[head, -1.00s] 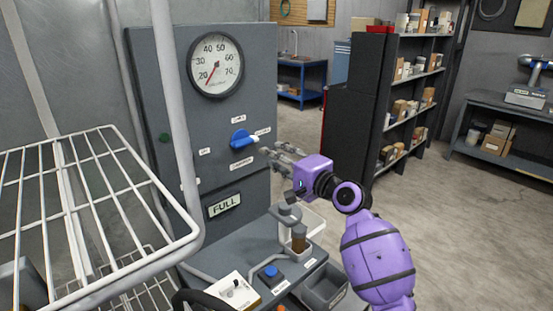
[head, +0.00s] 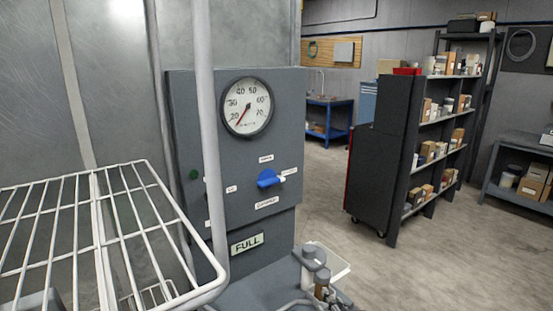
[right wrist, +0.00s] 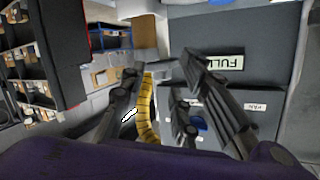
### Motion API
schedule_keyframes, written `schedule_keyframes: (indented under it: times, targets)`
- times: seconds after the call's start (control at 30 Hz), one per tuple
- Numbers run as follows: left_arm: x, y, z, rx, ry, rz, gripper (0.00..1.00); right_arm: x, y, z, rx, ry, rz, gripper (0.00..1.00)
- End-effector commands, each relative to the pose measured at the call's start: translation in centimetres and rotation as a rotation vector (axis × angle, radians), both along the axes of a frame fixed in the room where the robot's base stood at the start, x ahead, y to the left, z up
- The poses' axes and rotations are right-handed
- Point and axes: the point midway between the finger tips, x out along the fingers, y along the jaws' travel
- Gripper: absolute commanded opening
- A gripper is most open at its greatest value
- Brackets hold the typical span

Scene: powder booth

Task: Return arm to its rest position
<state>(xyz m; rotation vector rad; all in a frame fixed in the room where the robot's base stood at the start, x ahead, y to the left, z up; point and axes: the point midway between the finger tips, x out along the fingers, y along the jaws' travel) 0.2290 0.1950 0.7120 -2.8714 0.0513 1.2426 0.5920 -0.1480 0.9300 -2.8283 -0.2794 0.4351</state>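My right gripper (right wrist: 161,66) shows in the right wrist view, its two dark fingers apart with nothing held between them. My right arm and gripper are out of the head view. My left gripper is in neither view. The grey control panel (head: 183,130) stands in the middle of the head view, with a round gauge (head: 247,107) and a blue selector knob (head: 268,178). The knob's white end points right. A FULL sign (head: 247,244) is below it; the sign also shows in the right wrist view (right wrist: 227,62).
A white wire rack (head: 95,215) fills the lower left, with a pale upright post (head: 209,140) beside it. A bench with small fixtures (head: 316,265) sits below the panel. A dark shelf unit (head: 385,145) stands at right. The floor (head: 330,200) between them is clear.

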Motion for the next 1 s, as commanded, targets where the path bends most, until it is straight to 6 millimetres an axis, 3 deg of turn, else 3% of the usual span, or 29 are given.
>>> schedule_keyframes:
  times: [0.03, 0.2, 0.4, 0.5, 0.6, 0.7, 0.93, 1.0]
  targets:
    - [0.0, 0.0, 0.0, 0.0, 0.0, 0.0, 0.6, -3.2, -0.7, -3.2, -0.069, 0.036, -0.008, 0.29]
    - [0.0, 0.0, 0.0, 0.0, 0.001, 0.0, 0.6, -13.5, -2.5, -11.1, -0.263, 0.15, -0.01, 0.29]
    - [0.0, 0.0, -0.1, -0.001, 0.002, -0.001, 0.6, -26.1, -3.7, -17.8, -0.345, 0.329, -0.016, 0.29]
    - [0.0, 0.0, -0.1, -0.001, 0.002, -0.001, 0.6, -31.0, -4.0, -19.8, -0.339, 0.411, -0.023, 0.29]
    - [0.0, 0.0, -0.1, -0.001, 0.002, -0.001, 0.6, -34.2, -4.3, -21.1, -0.334, 0.466, -0.031, 0.29]
    - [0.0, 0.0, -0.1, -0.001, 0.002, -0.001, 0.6, -35.9, -4.6, -21.7, -0.332, 0.494, -0.036, 0.29]
    - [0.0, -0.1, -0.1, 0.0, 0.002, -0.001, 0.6, -36.3, -4.7, -21.9, -0.332, 0.501, -0.037, 0.29]
    - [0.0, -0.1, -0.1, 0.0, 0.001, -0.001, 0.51, -36.3, -4.7, -21.9, -0.331, 0.502, -0.037, 0.29]
